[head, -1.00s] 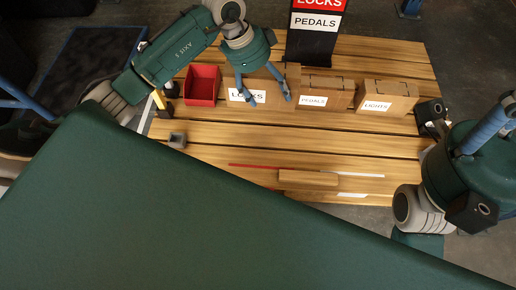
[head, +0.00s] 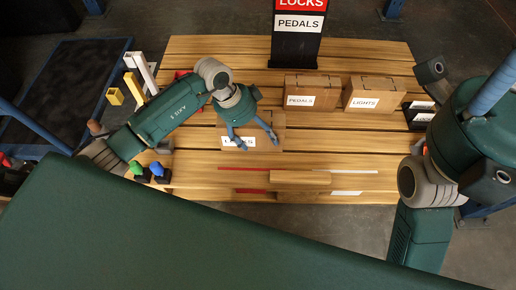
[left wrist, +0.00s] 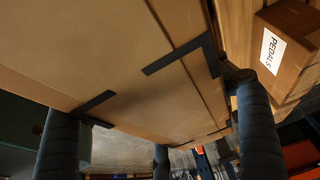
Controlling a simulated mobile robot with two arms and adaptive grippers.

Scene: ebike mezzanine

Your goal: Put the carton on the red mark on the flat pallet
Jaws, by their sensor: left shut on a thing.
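The carton (head: 264,132), brown cardboard with a white label partly covered by a finger, is between the fingers of my left gripper (head: 251,142). In the left wrist view the carton (left wrist: 130,60) fills the upper left, with dark fingers around it. I cannot tell its height over the flat pallet (head: 330,140), a wide slatted wooden top. Red mark lines (head: 243,168) lie on the near slats, below the carton in the head view. My right gripper shows only partly at the right edge (head: 488,92); its jaw state is unclear.
Cartons labelled PEDALS (head: 308,90) and LIGHTS (head: 370,92) stand at the back. A wooden block (head: 300,177) lies beside the red lines, near white lines (head: 345,193). A black sign stand (head: 296,48) is behind. Small coloured items (head: 150,170) sit left.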

